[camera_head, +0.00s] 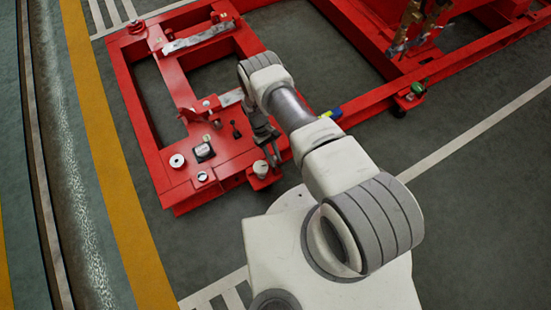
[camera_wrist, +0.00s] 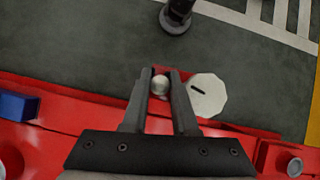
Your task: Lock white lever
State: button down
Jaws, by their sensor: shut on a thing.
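In the wrist view, the two fingers of my gripper (camera_wrist: 159,82) are closed around a small pale rounded knob, which looks like the end of the white lever (camera_wrist: 160,86). A white many-sided disc (camera_wrist: 208,95) with a dark slot sits just right of the fingers; whether it is joined to the knob is hidden. In the head view, my gripper (camera_head: 273,155) points down at the near right corner of the red frame's front section (camera_head: 232,165). A white round part (camera_head: 260,168) shows beside the fingertips. The lever itself is mostly hidden there.
On the red frame stand a black lever (camera_head: 236,131), a square black-and-white part (camera_head: 203,150) and a white ring (camera_head: 177,160). A blue block (camera_wrist: 18,105) is left of my gripper in the wrist view.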

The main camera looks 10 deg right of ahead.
jog(key=shift+w+a+f+g, duration=0.1)
jog(key=shift+w+g, duration=0.05)
jog(key=shift+g, duration=0.35)
dwell(0.3)
jog(key=c, duration=0.7)
grip_release()
